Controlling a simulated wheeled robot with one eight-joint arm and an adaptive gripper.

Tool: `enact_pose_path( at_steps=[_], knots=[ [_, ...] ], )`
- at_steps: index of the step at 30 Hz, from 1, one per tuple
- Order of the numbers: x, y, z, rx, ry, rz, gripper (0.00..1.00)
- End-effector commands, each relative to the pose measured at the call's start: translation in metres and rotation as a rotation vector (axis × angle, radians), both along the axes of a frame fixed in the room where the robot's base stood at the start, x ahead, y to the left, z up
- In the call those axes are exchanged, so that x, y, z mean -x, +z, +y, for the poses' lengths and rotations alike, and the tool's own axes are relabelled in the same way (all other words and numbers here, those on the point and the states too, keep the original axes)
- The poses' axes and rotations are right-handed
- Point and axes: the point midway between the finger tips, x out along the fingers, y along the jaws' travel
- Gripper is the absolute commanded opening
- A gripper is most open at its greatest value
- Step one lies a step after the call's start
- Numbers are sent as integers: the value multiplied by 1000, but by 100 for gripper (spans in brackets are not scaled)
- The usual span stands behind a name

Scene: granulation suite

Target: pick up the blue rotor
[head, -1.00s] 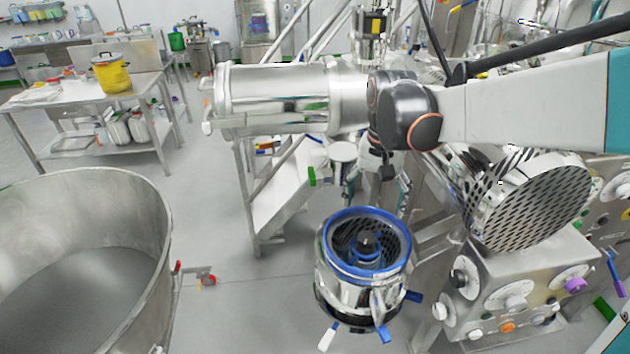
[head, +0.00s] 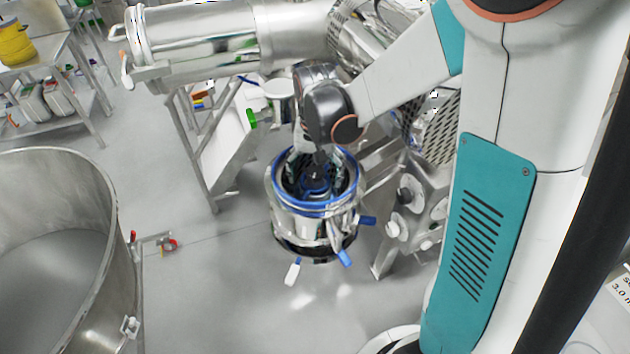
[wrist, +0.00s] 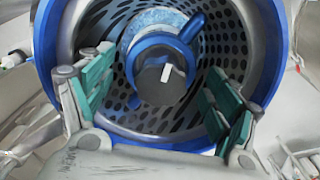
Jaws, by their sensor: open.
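The blue rotor (wrist: 166,52) sits inside a perforated steel drum with a blue rim (wrist: 44,45). In the wrist view it has a blue body with an arm sticking out at upper right and a dark grey round hub with a white mark. My gripper (wrist: 155,95) is open, its green-padded fingers on the left and right of the rotor's near side, apart from it in the picture. In the head view my gripper (head: 316,165) is over the drum's mouth, and the rotor (head: 316,182) shows partly below it. How deep the fingertips reach is hard to tell.
A large steel bowl (head: 100,200) stands at left. A horizontal steel cylinder (head: 200,45) lies behind the drum. A machine with knobs (head: 415,205) is close on the right.

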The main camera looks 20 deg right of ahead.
Motion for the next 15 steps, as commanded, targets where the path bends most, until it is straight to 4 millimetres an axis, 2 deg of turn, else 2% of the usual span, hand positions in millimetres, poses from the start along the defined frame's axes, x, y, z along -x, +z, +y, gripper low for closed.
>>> enact_pose_path(
  at_steps=[8,15],
  knots=[
    [0,-3,0,0,0,0,82],
    [0,-3,0,0,0,0,27]
  ],
)
